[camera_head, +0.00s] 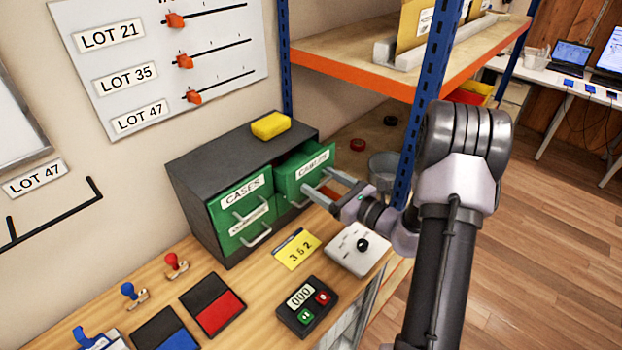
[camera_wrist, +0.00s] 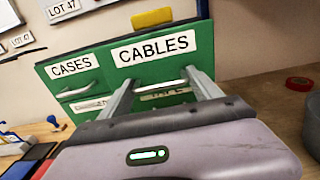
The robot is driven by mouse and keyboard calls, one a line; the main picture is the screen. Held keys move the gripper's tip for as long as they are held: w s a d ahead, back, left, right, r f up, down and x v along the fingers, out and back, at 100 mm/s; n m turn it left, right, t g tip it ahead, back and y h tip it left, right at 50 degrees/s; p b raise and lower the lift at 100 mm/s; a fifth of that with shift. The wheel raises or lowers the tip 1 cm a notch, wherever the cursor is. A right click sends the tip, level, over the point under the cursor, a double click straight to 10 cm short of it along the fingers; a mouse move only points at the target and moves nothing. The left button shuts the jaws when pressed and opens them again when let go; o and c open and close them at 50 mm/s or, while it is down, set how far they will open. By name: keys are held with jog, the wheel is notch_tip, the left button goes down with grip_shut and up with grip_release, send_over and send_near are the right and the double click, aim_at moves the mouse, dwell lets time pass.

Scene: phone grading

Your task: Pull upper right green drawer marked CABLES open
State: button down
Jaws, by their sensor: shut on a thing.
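The upper right green drawer marked CABLES (camera_head: 296,181) stands partly out of the dark cabinet (camera_head: 222,152), ahead of the drawers beside it. Its front and label also show in the wrist view (camera_wrist: 190,64). My gripper (camera_head: 326,188) is shut on the silver handle (camera_wrist: 160,88) of this drawer, with one finger at each side in the wrist view. The CASES drawer (camera_head: 227,203) at upper left is closed. The lower right drawer is partly hidden behind my gripper and the pulled-out drawer.
A yellow block (camera_head: 271,125) lies on the cabinet top. On the bench in front are a yellow card (camera_head: 297,250), a white box with a black knob (camera_head: 345,255) and a counter (camera_head: 306,305). A blue shelf post (camera_head: 424,95) and grey bucket (camera_head: 383,168) stand close to my arm.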

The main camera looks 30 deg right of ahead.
jog(key=b+v, duration=0.1)
jog(key=v, duration=0.9)
jog(key=shift+b, duration=0.4)
jog(key=shift+d+r, duration=0.15)
jog(key=shift+c, duration=1.8)
grip_release()
jog(key=p+v, duration=0.1)
jog(key=v, duration=1.6)
jog(key=shift+s+p, duration=0.2)
jog(key=shift+p, duration=0.1)
